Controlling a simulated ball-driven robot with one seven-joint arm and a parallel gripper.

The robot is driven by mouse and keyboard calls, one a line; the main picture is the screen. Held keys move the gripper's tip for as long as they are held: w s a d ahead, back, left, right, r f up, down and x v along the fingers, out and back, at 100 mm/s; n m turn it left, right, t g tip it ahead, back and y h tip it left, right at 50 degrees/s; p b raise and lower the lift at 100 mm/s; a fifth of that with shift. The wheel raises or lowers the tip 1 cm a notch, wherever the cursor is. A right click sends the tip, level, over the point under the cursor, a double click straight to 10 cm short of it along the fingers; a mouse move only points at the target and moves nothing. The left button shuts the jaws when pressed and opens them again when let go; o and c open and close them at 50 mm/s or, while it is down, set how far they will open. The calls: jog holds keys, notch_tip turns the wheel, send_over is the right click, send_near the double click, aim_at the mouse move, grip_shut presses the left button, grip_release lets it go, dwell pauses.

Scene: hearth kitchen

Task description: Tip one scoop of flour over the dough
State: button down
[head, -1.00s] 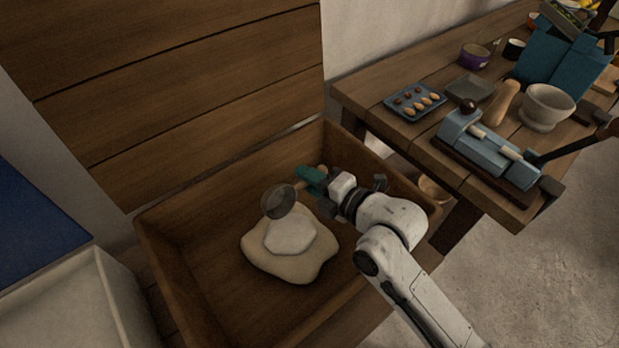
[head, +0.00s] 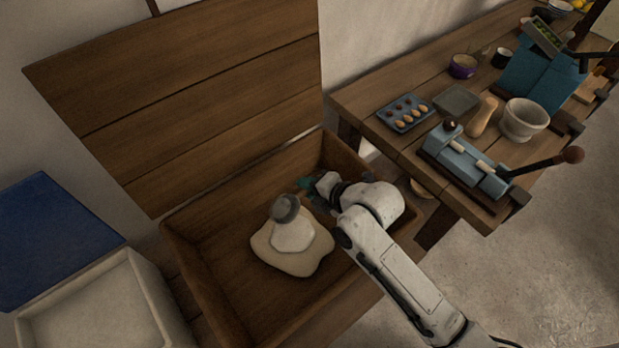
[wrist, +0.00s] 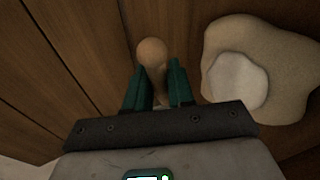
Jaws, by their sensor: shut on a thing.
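My gripper (head: 306,184) is shut on the wooden handle of a scoop (head: 286,207) and holds it above the dough. The scoop's dark metal bowl is tilted over, and white flour (head: 293,238) shows directly beneath it. The pale dough (head: 277,262) lies flat in the wooden trough, with the white patch on its middle. In the wrist view the handle's round end (wrist: 152,51) shows between my teal fingers (wrist: 157,78). The dough (wrist: 280,50) and its white patch (wrist: 238,82) lie to the right. The scoop's bowl is hidden there.
The wooden trough's walls (head: 205,290) surround the dough, with the raised plank lid (head: 190,100) behind. A pale bin (head: 95,310) with a blue lid stands at left. A wooden bench at right holds a tray of nuts (head: 406,112), a mortar (head: 524,120) and a blue press (head: 465,160).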

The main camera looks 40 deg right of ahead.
jog(key=shift+r+g+h+p, duration=0.15)
jog(key=shift+r+g+p, duration=0.4)
jog(key=shift+p, duration=1.15)
jog(key=shift+r+g+h+p, duration=0.1)
jog(key=shift+g+p, duration=0.8)
jog(key=shift+p, duration=0.75)
jog(key=shift+r+g+h+p, duration=0.15)
jog(key=shift+r+g+p, duration=0.4)
jog(key=shift+p, duration=1.15)
jog(key=shift+w+f+g, duration=0.15)
jog(key=shift+f+g, duration=0.15)
jog(key=shift+g, duration=1.2)
jog(key=shift+s+r+g+h, duration=0.15)
jog(key=shift+g+h, duration=0.25)
jog(key=shift+g, duration=0.4)
